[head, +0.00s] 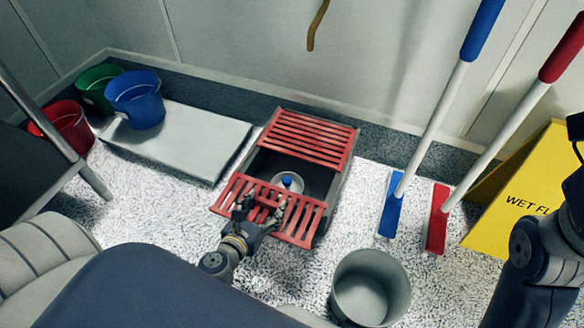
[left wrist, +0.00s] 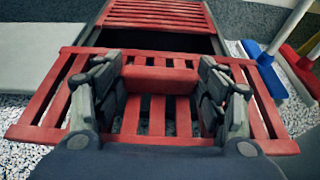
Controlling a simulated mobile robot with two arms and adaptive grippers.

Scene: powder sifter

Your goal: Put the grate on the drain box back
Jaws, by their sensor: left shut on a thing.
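A red slatted grate (head: 302,216) is held at the near end of the grey drain box (head: 335,196), tilted a little in the head view. My left gripper (head: 262,207) is shut on a middle bar of this grate; the left wrist view shows the fingers (left wrist: 160,85) on either side of the bar. A second red grate (head: 308,138) covers the far part of the box. Between the two grates the box is open, and a blue-topped round part (head: 287,182) shows inside. My right gripper is not visible; only part of my right arm shows at the right edge.
A grey bucket (head: 370,287) stands on the floor right of my left gripper. A blue squeegee (head: 391,217), a red squeegee (head: 437,218) and a yellow wet-floor sign (head: 515,190) stand at the right. A grey slab (head: 180,142) and coloured buckets (head: 135,98) are at the left.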

